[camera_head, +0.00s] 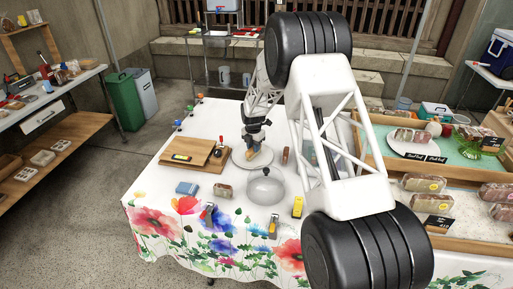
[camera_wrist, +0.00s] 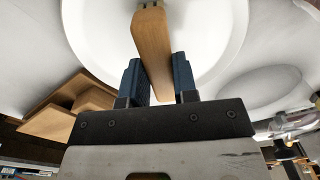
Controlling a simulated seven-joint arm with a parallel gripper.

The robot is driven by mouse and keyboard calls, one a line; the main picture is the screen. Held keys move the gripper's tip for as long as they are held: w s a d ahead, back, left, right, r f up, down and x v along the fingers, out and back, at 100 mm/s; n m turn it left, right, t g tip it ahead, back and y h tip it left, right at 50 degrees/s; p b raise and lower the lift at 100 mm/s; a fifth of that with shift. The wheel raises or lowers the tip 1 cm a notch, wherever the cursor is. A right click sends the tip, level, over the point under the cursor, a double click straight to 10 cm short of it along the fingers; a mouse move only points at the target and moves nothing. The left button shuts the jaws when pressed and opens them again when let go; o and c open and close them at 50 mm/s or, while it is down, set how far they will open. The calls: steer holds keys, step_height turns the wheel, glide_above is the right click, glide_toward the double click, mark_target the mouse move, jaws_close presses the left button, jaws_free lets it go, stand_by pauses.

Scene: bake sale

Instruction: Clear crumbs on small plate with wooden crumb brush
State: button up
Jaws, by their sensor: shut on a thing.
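The small white plate (camera_head: 242,162) lies on the flowered tablecloth near the middle of the table; it also fills the top of the wrist view (camera_wrist: 210,55). My gripper (camera_head: 253,148) is over the plate. In the wrist view its two blue fingers (camera_wrist: 160,85) are closed on the wooden crumb brush (camera_wrist: 151,45), a light wooden handle that reaches out over the plate. The brush shows small and orange-brown in the head view (camera_head: 256,146). Its bristles are mostly hidden. I cannot make out crumbs on the plate.
A clear dome (camera_head: 265,188) stands just in front of the plate. Wooden boards (camera_head: 187,153) lie left of it, with a blue cloth (camera_head: 187,188) and a wrapped loaf (camera_head: 223,190) in front. A wooden display tray (camera_head: 378,188) stands to the right.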

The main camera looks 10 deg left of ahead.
steer(key=shift+a+r, duration=0.1)
steer(key=shift+a, duration=1.15)
steer(key=shift+s+a, duration=0.1)
steer(key=shift+a, duration=0.25)
steer(key=shift+d+f, duration=0.2)
steer(key=shift+d, duration=0.3)
steer(key=shift+d+r, duration=0.1)
steer(key=shift+d, duration=2.1)
steer(key=shift+d+r, duration=0.15)
steer(key=shift+d, duration=0.05)
step_height(320, 180, up, 8)
